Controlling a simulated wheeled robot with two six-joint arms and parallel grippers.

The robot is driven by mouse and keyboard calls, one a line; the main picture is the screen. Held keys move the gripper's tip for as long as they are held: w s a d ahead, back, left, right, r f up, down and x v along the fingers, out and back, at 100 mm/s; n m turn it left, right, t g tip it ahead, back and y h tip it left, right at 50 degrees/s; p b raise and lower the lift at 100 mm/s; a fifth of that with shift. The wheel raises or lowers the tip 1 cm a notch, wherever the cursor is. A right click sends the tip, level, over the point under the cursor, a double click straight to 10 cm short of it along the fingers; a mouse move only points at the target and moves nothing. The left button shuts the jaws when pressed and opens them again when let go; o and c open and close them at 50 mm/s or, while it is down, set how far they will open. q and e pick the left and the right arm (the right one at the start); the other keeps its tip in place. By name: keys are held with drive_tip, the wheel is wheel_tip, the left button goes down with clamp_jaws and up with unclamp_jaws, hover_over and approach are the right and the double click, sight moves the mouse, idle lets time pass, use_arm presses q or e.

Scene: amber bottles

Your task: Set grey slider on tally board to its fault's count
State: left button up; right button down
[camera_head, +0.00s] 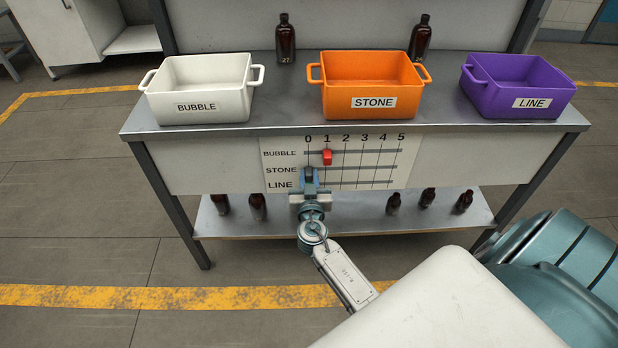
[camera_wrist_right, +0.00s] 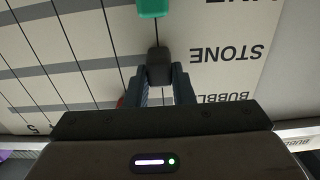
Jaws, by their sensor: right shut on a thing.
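The tally board (camera_head: 385,178) hangs on the table front, with rows BUBBLE, STONE and LINE and columns 0 to 5. My right gripper (camera_head: 308,176) is at its left part, in front of the 0 column. In the right wrist view, which shows the board upside down, its fingers (camera_wrist_right: 160,82) are shut on the dark grey slider (camera_wrist_right: 158,62) on the STONE row, beside the label. The head view hides this slider behind the gripper. A red slider (camera_head: 327,157) stands at 1 on the BUBBLE row. A green slider (camera_wrist_right: 153,8) is on the LINE row. My left gripper is out of view.
On the tabletop stand a white BUBBLE bin (camera_head: 200,108), an orange STONE bin (camera_head: 370,68) and a purple LINE bin (camera_head: 520,105). Two amber bottles (camera_head: 285,40) (camera_head: 420,40) stand behind them. Several more bottles (camera_head: 393,203) are on the lower shelf (camera_head: 350,225).

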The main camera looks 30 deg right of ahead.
sight(327, 178)
drive_tip(key=shift+s+d+f, duration=0.1)
drive_tip(key=shift+s+d, duration=0.1)
drive_tip(key=shift+d, duration=0.1)
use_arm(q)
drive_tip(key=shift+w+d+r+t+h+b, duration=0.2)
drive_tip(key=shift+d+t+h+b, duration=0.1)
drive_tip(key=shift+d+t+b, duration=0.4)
use_arm(e)
drive_tip(key=s+d, duration=0.1)
drive_tip(key=d, duration=0.1)
drive_tip(key=s+d, duration=0.1)
drive_tip(key=shift+s+d, duration=0.15)
drive_tip(key=shift+d, duration=0.2)
drive_tip(key=c, duration=1.3)
unclamp_jaws()
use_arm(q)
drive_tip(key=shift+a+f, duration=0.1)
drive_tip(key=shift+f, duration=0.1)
use_arm(e)
drive_tip(key=shift+o, duration=0.3)
drive_tip(key=shift+s+a, duration=0.1)
